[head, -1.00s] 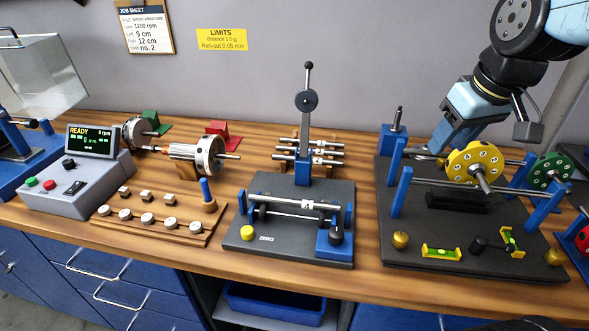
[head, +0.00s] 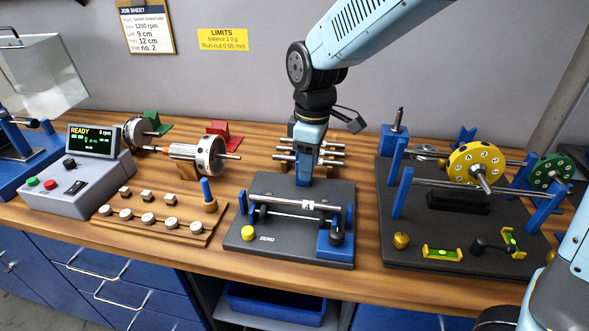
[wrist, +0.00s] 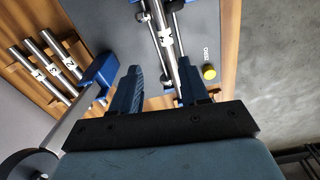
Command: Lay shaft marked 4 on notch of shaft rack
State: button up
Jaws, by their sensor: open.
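A steel shaft (head: 285,203) lies across the supports of the black ZERO stand (head: 262,249). It carries a white label, blurred in the wrist view, which I take for 4; the shaft (wrist: 161,26) runs lengthwise there. My gripper (wrist: 159,70) is open, its two blue fingers on either side of the shaft's line in that view. I cannot tell its height above the shaft. The shaft rack (wrist: 15,66) shows at the left of the wrist view and holds several labelled shafts. In the head view these shafts (head: 331,153) lie behind the stand, partly hidden by my arm.
The stand's upright post (wrist: 62,128) is close to my gripper on the left. A balancing stand with a yellow disc (head: 474,163) is to the right. A weight board (head: 150,232) and a grey control box (head: 75,190) are to the left.

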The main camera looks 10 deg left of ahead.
aim_at(295, 202)
jog(key=a+f, duration=0.1)
jog(key=s+a+f+n, duration=0.1)
jog(key=a, duration=0.1)
jog(key=shift+f, duration=4.9)
grip_shut()
jog(key=shift+r, duration=0.15)
jog(key=shift+r, duration=2.95)
